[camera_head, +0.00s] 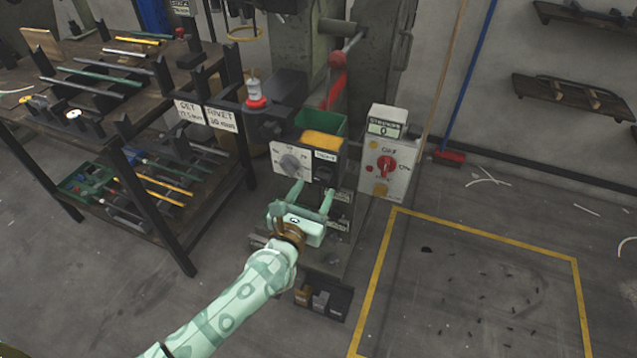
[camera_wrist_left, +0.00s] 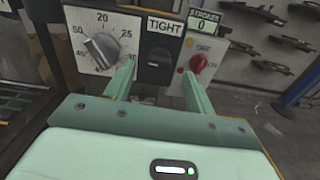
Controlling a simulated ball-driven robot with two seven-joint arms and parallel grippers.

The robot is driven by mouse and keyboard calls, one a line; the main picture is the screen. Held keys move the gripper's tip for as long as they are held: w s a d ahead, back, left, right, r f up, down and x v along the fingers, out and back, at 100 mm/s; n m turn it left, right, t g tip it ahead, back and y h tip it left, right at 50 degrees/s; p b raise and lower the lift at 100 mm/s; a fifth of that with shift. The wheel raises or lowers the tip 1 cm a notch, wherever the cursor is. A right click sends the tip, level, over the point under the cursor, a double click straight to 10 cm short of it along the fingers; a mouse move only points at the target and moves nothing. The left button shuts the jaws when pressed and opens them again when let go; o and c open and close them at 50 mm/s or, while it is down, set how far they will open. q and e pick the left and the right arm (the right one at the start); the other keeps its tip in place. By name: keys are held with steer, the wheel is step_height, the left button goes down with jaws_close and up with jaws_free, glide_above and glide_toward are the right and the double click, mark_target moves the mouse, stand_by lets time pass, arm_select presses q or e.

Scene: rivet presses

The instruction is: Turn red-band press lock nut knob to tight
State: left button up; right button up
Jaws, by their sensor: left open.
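The press (camera_head: 340,90) stands in the middle of the head view, with a red lever at its front. On its front is a white dial plate with a grey dial knob (camera_head: 290,163). Right of it is a TIGHT label (camera_head: 325,155) above a dark knob panel (camera_head: 326,172). In the left wrist view, the TIGHT label (camera_wrist_left: 164,26) sits over the dark lock nut knob (camera_wrist_left: 157,60); its exact angle is hard to read. My left gripper (camera_head: 313,190) is open and empty, its fingers pointing at the panel. In the wrist view, its fingertips (camera_wrist_left: 157,72) straddle the dark knob's column, apparently without gripping it.
A box with a red switch knob (camera_head: 387,166) and a counter stands right of the panel. A green bin (camera_head: 322,122) sits above the dial. A dark rack (camera_head: 150,130) with rods is on the left. Floor inside the yellow outline (camera_head: 480,232) is mostly clear.

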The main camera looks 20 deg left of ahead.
mark_target(321, 179)
arm_select(q)
steer(key=shift+w, duration=1.85)
steer(key=shift+c, duration=0.3)
steer(key=c, duration=0.9)
